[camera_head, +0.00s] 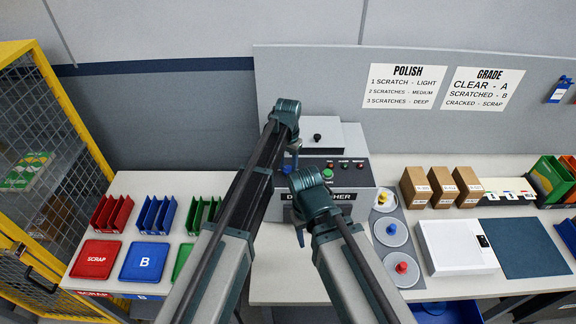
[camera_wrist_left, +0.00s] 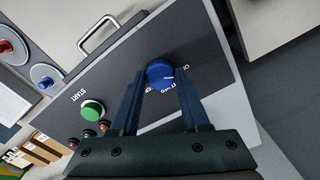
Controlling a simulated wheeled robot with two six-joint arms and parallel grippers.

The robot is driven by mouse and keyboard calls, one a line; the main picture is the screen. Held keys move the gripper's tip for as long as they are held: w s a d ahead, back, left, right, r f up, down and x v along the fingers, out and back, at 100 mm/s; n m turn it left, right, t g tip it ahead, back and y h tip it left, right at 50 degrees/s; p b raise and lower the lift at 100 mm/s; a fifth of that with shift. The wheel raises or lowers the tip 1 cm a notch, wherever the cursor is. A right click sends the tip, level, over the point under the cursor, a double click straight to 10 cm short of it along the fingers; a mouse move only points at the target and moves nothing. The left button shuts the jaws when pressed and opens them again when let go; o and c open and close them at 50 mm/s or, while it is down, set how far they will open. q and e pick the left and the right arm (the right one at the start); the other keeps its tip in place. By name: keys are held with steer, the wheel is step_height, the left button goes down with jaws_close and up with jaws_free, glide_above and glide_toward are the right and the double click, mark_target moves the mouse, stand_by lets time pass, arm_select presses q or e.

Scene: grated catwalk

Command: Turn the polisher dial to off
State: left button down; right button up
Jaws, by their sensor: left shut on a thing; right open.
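The polisher (camera_head: 357,176) is a grey machine on the bench with a dark front panel. Its blue dial (camera_wrist_left: 160,73) has a pale pointer line. The lettering around it is partly hidden, and I cannot read which setting the pointer is at. My left gripper (camera_wrist_left: 161,88) is shut on the dial, one finger on each side. In the head view my left gripper (camera_head: 293,158) is largely hidden by the arms at the panel's left. My right gripper (camera_head: 299,232) is open, lower and in front of the polisher, mostly hidden by its wrist.
A green START button (camera_wrist_left: 92,110) and smaller buttons sit beside the dial. A handle (camera_wrist_left: 98,32) stands out from the machine's front. Round pads with coloured knobs (camera_head: 390,233) and cardboard boxes (camera_head: 441,186) are at right; red (camera_head: 96,259) and blue trays (camera_head: 144,262) are at left.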

mark_target(288, 169)
arm_select(q)
steer(key=shift+c, duration=1.9)
jaws_free()
step_height(288, 169, up, 14)
steer(key=p, duration=1.3)
steer(key=shift+p, duration=0.4)
steer(key=shift+f, duration=0.15)
